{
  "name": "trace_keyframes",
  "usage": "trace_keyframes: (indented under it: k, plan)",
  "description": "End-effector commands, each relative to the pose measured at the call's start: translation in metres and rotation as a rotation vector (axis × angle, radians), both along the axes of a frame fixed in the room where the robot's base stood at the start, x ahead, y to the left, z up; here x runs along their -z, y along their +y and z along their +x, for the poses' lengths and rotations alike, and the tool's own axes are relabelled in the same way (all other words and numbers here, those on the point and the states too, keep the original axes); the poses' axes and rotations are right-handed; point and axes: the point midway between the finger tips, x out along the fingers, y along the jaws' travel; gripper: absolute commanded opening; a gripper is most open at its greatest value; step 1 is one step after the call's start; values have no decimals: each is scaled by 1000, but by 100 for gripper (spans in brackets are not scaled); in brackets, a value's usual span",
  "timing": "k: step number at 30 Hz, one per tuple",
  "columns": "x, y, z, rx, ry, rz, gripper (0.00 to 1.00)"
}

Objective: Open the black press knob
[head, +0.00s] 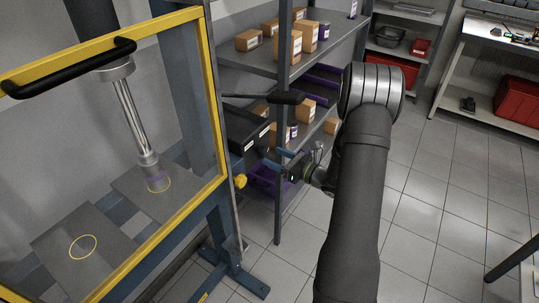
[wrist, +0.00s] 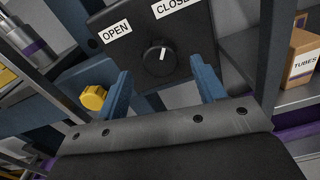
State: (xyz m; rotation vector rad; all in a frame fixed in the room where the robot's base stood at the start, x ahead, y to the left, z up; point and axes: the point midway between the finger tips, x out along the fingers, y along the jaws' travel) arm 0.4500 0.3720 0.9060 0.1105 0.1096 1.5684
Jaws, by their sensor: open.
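The black press knob (wrist: 158,58) is a round dial with a white pointer mark. It sits on a black control box (wrist: 188,32) between an OPEN label (wrist: 115,32) and a CLOSE label (wrist: 172,7). The pointer mark's exact setting is too small to judge. My gripper (wrist: 163,85) is open, its two blue fingers on either side of and a little below the knob in the wrist view, apart from it. In the head view my gripper (head: 283,165) is in front of the black control box (head: 247,132); the knob is hidden there.
A yellow-framed press guard (head: 213,95) with a black handle (head: 70,68) stands at left. A yellow knob (head: 240,181) sticks out by its frame, close to my gripper. A black lever (head: 262,98) is above the control box. Shelves with boxes (head: 288,47) stand behind.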

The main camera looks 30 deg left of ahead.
Motion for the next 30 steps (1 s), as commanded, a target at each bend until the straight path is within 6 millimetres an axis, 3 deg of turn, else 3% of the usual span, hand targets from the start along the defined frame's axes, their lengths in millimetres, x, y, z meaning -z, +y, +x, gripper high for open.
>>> trace_keyframes:
  k: [6,17,24,30]
  plan:
    - [0,25,0,-1,1,-1,63]
    - [0,30,0,1,1,0,63]
    - [0,30,0,1,1,0,18]
    - [0,29,0,1,-8,-1,18]
